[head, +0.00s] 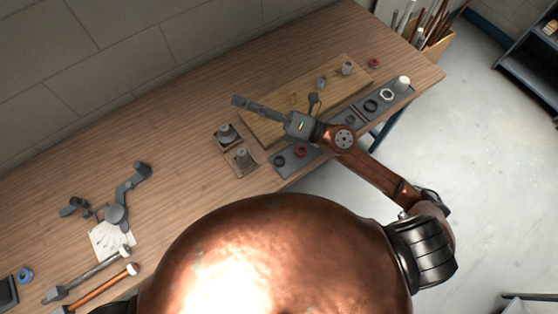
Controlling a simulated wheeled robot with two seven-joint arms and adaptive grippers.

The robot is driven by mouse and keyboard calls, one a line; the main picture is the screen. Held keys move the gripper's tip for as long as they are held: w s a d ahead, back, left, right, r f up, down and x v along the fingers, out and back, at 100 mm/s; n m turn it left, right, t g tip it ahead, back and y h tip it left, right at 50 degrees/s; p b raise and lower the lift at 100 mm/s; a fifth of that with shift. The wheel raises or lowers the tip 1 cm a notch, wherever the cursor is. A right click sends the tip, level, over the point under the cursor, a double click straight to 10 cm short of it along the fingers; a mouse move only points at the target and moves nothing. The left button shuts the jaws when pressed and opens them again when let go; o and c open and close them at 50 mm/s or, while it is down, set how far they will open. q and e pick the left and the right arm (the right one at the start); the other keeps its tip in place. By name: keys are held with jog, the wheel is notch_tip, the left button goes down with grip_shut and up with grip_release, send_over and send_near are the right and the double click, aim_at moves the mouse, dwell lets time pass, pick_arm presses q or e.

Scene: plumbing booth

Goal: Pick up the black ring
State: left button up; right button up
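A black ring (371,105) lies flat on the right part of a long dark grey tray (400,99) at the table's front edge. A smaller dark round piece (280,160) lies at the tray's left end; I cannot tell if it is also a ring. My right gripper (240,102) is above the table, up and left of the black ring and well apart from it. It points left, over the left end of a wooden board. Seen from this side, its finger gap does not show. My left gripper is not in view.
A red ring (300,151) and a pale hexagonal nut (386,94) share the tray with a white cylinder (402,83). The wooden board (275,118) carries small fittings. Two square blocks with fittings stand left of the tray.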

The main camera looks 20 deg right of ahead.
jog(key=s+a+f+n+g, duration=0.3)
jog(key=a+f+n+g, duration=0.1)
jog(key=f+n+g, duration=0.15)
jog(key=n+g+h, duration=0.4)
jog(key=n+h, duration=0.5)
jog(key=h, duration=0.4)
send_near(278, 162)
jog(key=shift+w+a+f, duration=0.2)
jog(key=shift+w+f, duration=0.05)
jog(key=shift+s+p+x, duration=0.15)
jog(key=shift+p+x, duration=0.1)
jog(key=shift+x, duration=1.15)
jog(key=shift+s+p+x, duration=0.1)
jog(key=shift+p+x, duration=0.1)
jog(key=shift+x, duration=1.2)
jog(key=shift+d, duration=0.1)
jog(key=shift+c, duration=0.4)
jog(key=c, duration=0.6)
